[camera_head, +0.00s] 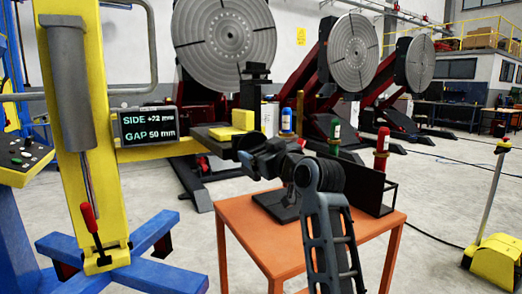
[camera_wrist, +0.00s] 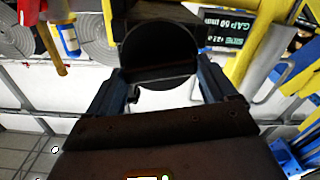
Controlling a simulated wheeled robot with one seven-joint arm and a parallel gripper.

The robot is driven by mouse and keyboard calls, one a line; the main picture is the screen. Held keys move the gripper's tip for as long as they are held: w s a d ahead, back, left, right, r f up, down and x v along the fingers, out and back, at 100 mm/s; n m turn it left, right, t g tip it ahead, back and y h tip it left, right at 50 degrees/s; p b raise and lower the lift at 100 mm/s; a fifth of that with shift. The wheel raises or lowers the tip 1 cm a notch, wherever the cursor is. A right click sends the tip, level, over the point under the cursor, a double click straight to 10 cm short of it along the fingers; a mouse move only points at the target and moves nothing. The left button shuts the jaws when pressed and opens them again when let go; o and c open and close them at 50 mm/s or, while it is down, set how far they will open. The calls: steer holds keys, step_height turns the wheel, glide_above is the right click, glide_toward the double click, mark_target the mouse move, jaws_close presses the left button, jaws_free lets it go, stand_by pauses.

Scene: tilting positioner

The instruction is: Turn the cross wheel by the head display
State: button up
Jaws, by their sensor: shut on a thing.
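The head display (camera_head: 148,127) is on the yellow column and reads SIDE +72 mm and GAP 50 mm. It also shows, turned over, in the wrist view (camera_wrist: 225,28). My gripper (camera_head: 243,150) is at the right end of the yellow cross arm, right of the display. In the wrist view, my gripper (camera_wrist: 162,78) has its two fingers on either side of a dark round wheel (camera_wrist: 160,50), which I take for the cross wheel, and is shut on it. In the head view my gripper and wrist hide most of the wheel.
An orange table (camera_head: 258,235) stands under my arm, with a black rack (camera_head: 355,185), a green bottle (camera_head: 334,138) and a red bottle (camera_head: 382,148). A large slotted disc (camera_head: 225,40) is behind. A yellow base with a post (camera_head: 495,262) stands at right.

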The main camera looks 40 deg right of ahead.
steer(key=m+p, duration=0.2)
steer(key=m, duration=0.3)
steer(key=shift+r+p, duration=0.15)
steer(key=shift+p, duration=0.2)
steer(key=m+p, duration=0.2)
steer(key=m, duration=0.2)
steer(key=shift+d+m, duration=0.15)
steer(key=shift+m, duration=0.15)
steer(key=m+p, duration=0.2)
steer(key=m, duration=0.2)
steer(key=shift+m+p, duration=0.3)
steer(key=shift+s+d+f+m+p, duration=0.15)
steer(key=shift+m+p, duration=0.3)
steer(key=shift+m, duration=0.45)
steer(key=shift+w+a+f+m+p, duration=0.1)
steer(key=shift+m+p, duration=0.3)
steer(key=shift+m, duration=0.5)
steer(key=o, duration=0.8)
steer(key=shift+o, duration=0.2)
